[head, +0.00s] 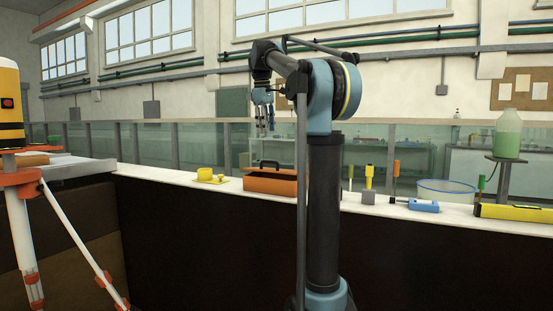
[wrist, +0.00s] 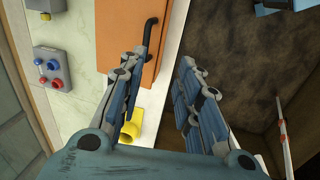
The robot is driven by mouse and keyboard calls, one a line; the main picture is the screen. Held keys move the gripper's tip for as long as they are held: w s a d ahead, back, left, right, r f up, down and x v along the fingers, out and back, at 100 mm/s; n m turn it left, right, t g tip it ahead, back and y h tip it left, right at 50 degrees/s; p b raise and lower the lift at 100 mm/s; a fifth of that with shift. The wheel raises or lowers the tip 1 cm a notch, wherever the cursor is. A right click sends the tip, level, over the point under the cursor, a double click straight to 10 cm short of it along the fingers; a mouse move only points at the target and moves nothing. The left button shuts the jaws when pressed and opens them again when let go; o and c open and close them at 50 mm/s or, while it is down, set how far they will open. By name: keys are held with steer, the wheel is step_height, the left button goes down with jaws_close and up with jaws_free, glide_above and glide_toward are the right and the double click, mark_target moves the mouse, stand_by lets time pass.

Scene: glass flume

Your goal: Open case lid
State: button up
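The case (head: 270,184) is an orange box with a dark handle, on the white ledge left of my arm in the head view. In the wrist view the case (wrist: 122,30) shows a flat orange face at the top, with the black handle (wrist: 148,38) along its right edge. The lid looks shut. My gripper (head: 264,128) hangs above the case, pointing down and apart from it. In the wrist view my gripper (wrist: 160,62) has its two fingers spread with nothing between them. The left finger covers part of the case's lower edge.
A yellow cup-like piece (head: 205,174) sits left of the case. Right of my arm stand a yellow-topped tool (head: 369,172), a blue tool (head: 423,206) and a yellow bar (head: 510,213). A grey knobbed box (wrist: 52,68) lies left of the case. An orange-and-white tripod (head: 22,205) stands left.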

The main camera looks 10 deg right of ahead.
steer(key=s+d+f+m, duration=0.2)
steer(key=s+f+m, duration=0.1)
steer(key=s+f, duration=0.7)
steer(key=shift+s+d+f, duration=0.4)
steer(key=shift+s, duration=0.4)
steer(key=shift+w, duration=0.1)
jaws_close()
steer(key=w+a+n+t+h, duration=0.15)
steer(key=w+a+n, duration=0.25)
steer(key=n, duration=0.7)
steer(key=w+a+n+t+h, duration=0.15)
steer(key=w+a+n, duration=0.35)
steer(key=n, duration=0.5)
steer(key=w+d+f, duration=0.5)
steer(key=shift+w+f+y, duration=0.3)
steer(key=shift+w+y, duration=0.1)
